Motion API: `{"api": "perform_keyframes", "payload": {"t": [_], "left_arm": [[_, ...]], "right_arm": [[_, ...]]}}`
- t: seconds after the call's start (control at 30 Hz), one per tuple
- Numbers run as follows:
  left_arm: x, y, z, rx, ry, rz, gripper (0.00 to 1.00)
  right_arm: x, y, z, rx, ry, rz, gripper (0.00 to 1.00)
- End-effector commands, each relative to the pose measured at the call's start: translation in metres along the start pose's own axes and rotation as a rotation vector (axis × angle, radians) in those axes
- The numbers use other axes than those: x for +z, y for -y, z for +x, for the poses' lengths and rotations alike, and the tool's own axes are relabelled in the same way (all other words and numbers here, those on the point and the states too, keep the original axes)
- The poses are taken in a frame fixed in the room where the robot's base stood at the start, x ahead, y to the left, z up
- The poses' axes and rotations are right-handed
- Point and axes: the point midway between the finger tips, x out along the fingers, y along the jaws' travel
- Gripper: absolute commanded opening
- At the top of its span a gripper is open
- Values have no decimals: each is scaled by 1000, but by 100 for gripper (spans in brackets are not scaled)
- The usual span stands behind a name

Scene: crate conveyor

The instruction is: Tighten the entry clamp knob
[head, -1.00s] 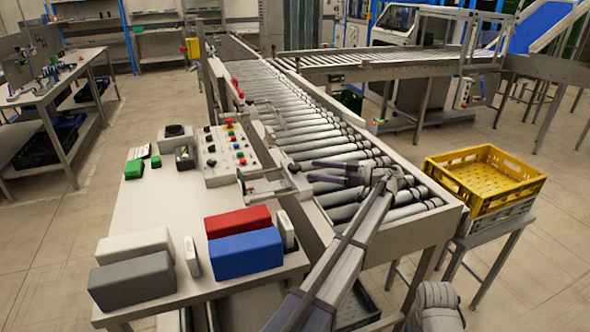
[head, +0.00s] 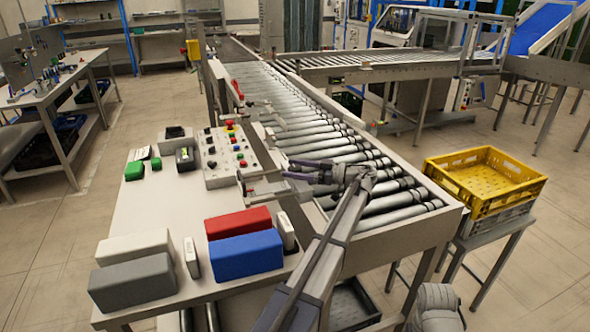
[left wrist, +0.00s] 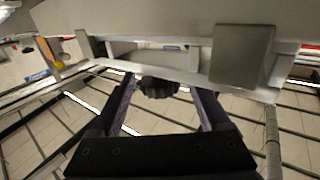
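The entry clamp knob (left wrist: 160,88) is dark and ridged, and shows in the left wrist view under a pale metal clamp frame (left wrist: 160,57). My left gripper (head: 287,170) is at the near end of the roller conveyor, its fingers pointing left at the clamp (head: 262,191). In the left wrist view its two purple fingers are spread, one on each side of the knob, with visible gaps. In the head view the gripper hides the knob. My right gripper is not in view.
A control panel (head: 229,160) with buttons stands left of the roller conveyor (head: 320,137). Red (head: 238,222), blue (head: 246,255), white and grey blocks lie on the side table (head: 150,212). A yellow crate (head: 480,199) stands at the right.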

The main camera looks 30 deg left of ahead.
Motion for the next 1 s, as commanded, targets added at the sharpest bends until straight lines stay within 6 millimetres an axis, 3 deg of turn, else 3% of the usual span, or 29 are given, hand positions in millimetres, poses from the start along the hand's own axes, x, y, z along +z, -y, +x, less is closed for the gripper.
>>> {"api": "perform_keyframes", "payload": {"t": [0.07, 0.67, 0.83, 1.0], "left_arm": [[0, 0, 0, 0, 0, 0, 69], [0, 0, 0, 0, 0, 0, 2], [0, 2, 0, 17, 0, 0, 0], [0, 7, 2, 159, 0, 0, 0]], "right_arm": [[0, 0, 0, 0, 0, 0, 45], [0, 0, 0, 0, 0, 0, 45], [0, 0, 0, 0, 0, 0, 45], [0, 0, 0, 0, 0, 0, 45]]}}
